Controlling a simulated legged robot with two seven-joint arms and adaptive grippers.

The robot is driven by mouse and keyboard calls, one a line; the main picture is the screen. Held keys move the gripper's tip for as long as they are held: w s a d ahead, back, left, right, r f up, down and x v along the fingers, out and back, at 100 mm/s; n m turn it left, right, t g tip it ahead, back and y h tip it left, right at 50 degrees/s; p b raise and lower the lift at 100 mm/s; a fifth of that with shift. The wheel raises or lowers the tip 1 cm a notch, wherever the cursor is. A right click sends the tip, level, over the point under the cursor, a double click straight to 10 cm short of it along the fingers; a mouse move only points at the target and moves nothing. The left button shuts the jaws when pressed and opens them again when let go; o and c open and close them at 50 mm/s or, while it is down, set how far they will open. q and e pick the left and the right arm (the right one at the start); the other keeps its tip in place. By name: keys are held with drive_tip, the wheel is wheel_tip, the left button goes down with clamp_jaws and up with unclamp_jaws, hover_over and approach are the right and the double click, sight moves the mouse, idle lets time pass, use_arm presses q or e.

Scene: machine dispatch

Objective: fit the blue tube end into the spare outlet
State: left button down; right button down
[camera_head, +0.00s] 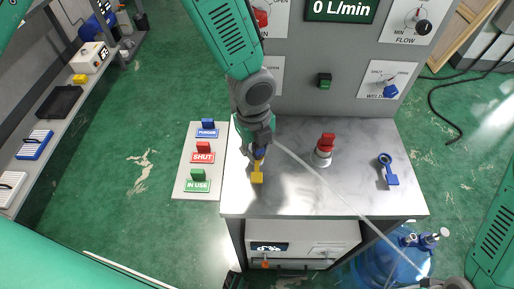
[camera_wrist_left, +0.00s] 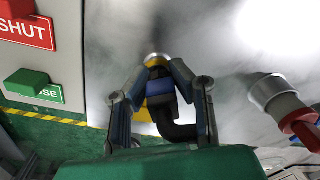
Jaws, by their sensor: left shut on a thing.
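My left gripper (camera_head: 259,150) is over the left part of the grey metal bench top, at an outlet with a yellow handle (camera_head: 257,174). In the left wrist view its fingers (camera_wrist_left: 160,75) are shut around the blue tube end (camera_wrist_left: 160,93), which has a dark bent hose behind it. The blue end lines up with the yellow and silver outlet (camera_wrist_left: 155,59); I cannot tell whether it is seated. A little blue shows under the gripper in the head view. A pale tube (camera_head: 325,183) runs from there to the lower right. My right gripper is not clearly visible.
A red-handled outlet (camera_head: 325,148) stands in the middle of the bench top (camera_head: 290,195). A blue ring-shaped handle (camera_head: 388,170) is at its right. A panel with FUNDAIR, SHUT and IN USE blocks (camera_head: 183,188) lies left. A blue water jug (camera_head: 385,265) stands lower right.

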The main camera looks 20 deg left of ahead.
use_arm(q)
drive_tip(key=shift+s+f, duration=0.3)
drive_tip(key=shift+f, duration=0.15)
idle(0.6)
drive_tip(key=c, duration=1.5)
unclamp_jaws()
drive_tip(key=shift+o, duration=1.2)
drive_tip(key=shift+w+f, duration=0.1)
drive_tip(key=shift+w, duration=0.05)
drive_tip(key=shift+w+d, duration=0.1)
drive_tip(key=shift+w, duration=0.2)
drive_tip(key=o, duration=0.4)
drive_tip(key=shift+o, duration=0.5)
drive_tip(key=shift+s+d+r, duration=0.1)
drive_tip(key=shift+s+r, duration=0.05)
drive_tip(key=shift+r, duration=0.05)
drive_tip(key=shift+a, duration=0.2)
drive_tip(key=shift+r, duration=0.1)
